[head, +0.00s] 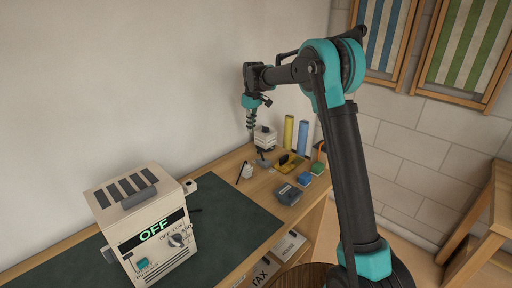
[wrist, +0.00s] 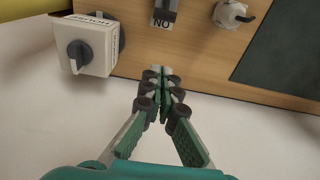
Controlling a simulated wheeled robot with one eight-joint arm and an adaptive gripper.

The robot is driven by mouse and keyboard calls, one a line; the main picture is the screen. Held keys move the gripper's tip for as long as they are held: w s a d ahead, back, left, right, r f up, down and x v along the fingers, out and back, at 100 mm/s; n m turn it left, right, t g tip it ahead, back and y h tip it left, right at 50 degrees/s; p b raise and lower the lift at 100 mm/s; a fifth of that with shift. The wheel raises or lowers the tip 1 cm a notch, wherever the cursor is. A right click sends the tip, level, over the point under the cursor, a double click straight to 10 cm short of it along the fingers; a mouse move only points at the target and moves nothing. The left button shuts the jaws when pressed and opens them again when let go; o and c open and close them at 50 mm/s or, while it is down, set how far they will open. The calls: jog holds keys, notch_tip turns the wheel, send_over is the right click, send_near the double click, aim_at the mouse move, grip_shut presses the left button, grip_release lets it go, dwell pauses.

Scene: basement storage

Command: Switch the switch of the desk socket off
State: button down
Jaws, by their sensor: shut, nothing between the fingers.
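A small dark switch lever (wrist: 168,7) stands at the top edge of the wrist view, with a white label (wrist: 161,23) that reads ON upside down. In the head view it seems to be the small grey piece (head: 263,161) on the desk. A round white fitting (wrist: 230,14) with a dark stem lies beside it; it also shows in the head view (head: 247,171). I cannot tell which part is the desk socket. My gripper (wrist: 162,76) is shut and empty, apart from these things, and hangs above the desk's wall side, also in the head view (head: 251,123).
A white box (wrist: 88,45) with a dark rotary knob stands close to my gripper. A cream device (head: 145,225) showing OFF stands on the dark mat (head: 236,222). The wall runs close behind.

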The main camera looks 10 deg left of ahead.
jog(key=shift+f, duration=0.1)
jog(key=f, duration=1)
jog(key=shift+w+a, duration=0.25)
jog(key=shift+s+d+r, duration=0.25)
jog(key=shift+s+d, duration=0.15)
jog(key=shift+d, duration=0.1)
jog(key=shift+s+d+r, duration=0.2)
jog(key=shift+s+d, duration=0.2)
jog(key=shift+d, duration=0.1)
jog(key=shift+s+d+r, duration=0.15)
jog(key=shift+s+d, duration=0.25)
jog(key=shift+d, duration=0.1)
jog(key=shift+d, duration=0.1)
jog(key=shift+s+d+r, duration=0.1)
jog(key=shift+s+r, duration=0.05)
